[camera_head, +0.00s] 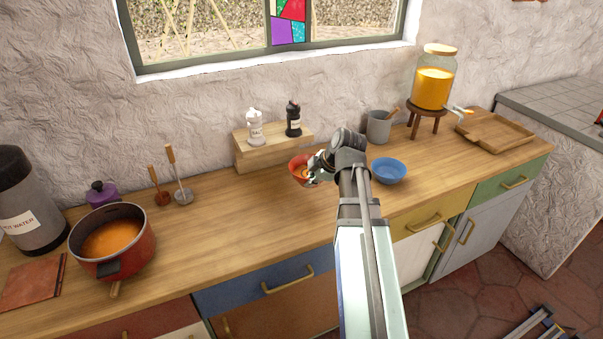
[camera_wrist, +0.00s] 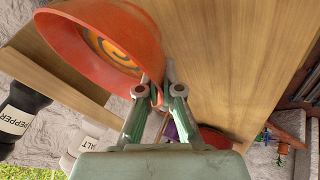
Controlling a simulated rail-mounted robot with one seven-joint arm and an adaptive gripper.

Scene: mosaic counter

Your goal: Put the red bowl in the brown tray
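The red bowl (camera_head: 299,166) is near the middle of the counter in the head view, partly hidden by my gripper (camera_head: 317,171). In the wrist view the red bowl (camera_wrist: 105,40) fills the upper left, its orange spiral inside showing. Its wall lies between the two fingers of my gripper (camera_wrist: 163,85), which look closed on it. One fingertip is hidden by the bowl. I cannot tell whether the bowl touches the counter. The brown tray (camera_head: 492,132) lies flat and empty at the far right end of the counter.
A blue bowl (camera_head: 389,171) stands right of my gripper. A grey mug (camera_head: 378,127) and a juice dispenser on a stand (camera_head: 427,108) are behind, towards the tray. A wooden riser (camera_head: 258,150) with salt and pepper is behind the red bowl. A red pot (camera_head: 113,243) stands at left.

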